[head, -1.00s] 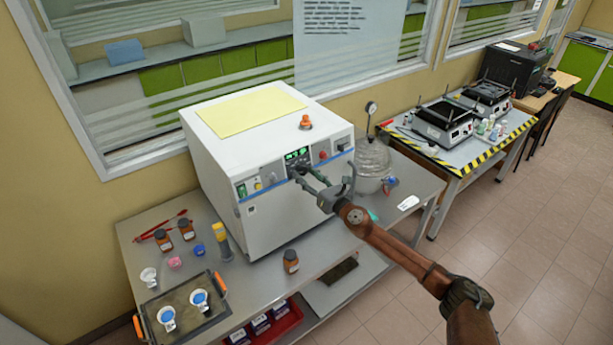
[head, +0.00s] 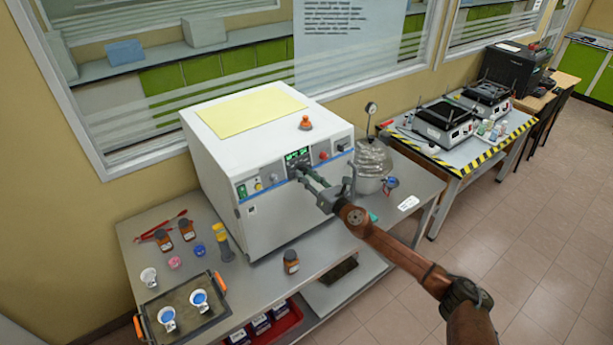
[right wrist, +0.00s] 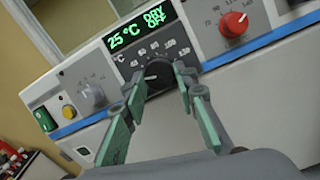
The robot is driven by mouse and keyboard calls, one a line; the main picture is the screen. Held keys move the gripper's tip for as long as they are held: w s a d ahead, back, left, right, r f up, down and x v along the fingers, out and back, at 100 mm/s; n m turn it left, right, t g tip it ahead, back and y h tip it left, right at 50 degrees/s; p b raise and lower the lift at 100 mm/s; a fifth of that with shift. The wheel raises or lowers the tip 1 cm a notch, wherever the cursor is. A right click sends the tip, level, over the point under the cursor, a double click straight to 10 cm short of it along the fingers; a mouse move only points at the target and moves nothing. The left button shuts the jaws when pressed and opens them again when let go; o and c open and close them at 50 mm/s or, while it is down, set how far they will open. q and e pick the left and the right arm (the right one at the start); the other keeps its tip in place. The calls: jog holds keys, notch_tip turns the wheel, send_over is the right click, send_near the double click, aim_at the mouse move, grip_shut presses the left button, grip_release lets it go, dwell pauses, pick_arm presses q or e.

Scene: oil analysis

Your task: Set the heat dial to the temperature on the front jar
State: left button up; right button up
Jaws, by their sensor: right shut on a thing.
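The heat dial (right wrist: 158,76) is a black round knob under a green display (right wrist: 142,27) that reads 25 °C, DRY OFF. Its light pointer mark is toward the left of the scale. My right gripper (right wrist: 162,80) is shut on the dial, one finger on each side; in the head view it (head: 300,171) reaches the front panel of the white oven (head: 290,205). My left gripper is not in view.
A red knob (right wrist: 234,24) is right of the dial and a grey knob (right wrist: 93,95) left. Two more brown jars (head: 186,229), a tray (head: 182,310) with blue-filled cups and a yellow-topped bottle (head: 221,239) stand on the bench. A glass desiccator (head: 372,162) stands right of the oven.

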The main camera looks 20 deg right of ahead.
jog(key=shift+a+r+m+h+p, duration=0.15)
jog(key=shift+m+h+p, duration=0.35)
jog(key=shift+m+p, duration=1.05)
jog(key=m+p, duration=0.2)
jog(key=m, duration=0.1)
jog(key=m+h+p, duration=0.1)
jog(key=m+p, duration=0.1)
jog(key=m, duration=0.1)
jog(key=shift+s+a+r+m+h, duration=0.1)
jog(key=shift+r+m+h, duration=0.05)
jog(key=shift+m+h, duration=0.15)
jog(key=m+p, duration=0.2)
jog(key=m, duration=0.1)
jog(key=m+h+p, duration=0.1)
jog(key=m+p, duration=0.2)
jog(key=shift+a+r+m+g+p, duration=0.1)
jog(key=shift+r+m+g+p, duration=0.05)
jog(key=shift+m+g+p, duration=0.55)
jog(key=shift+m+p, duration=0.85)
jog(key=shift+m, duration=0.5)
jog(key=o, duration=1.2)
jog(key=shift+c, duration=0.2)
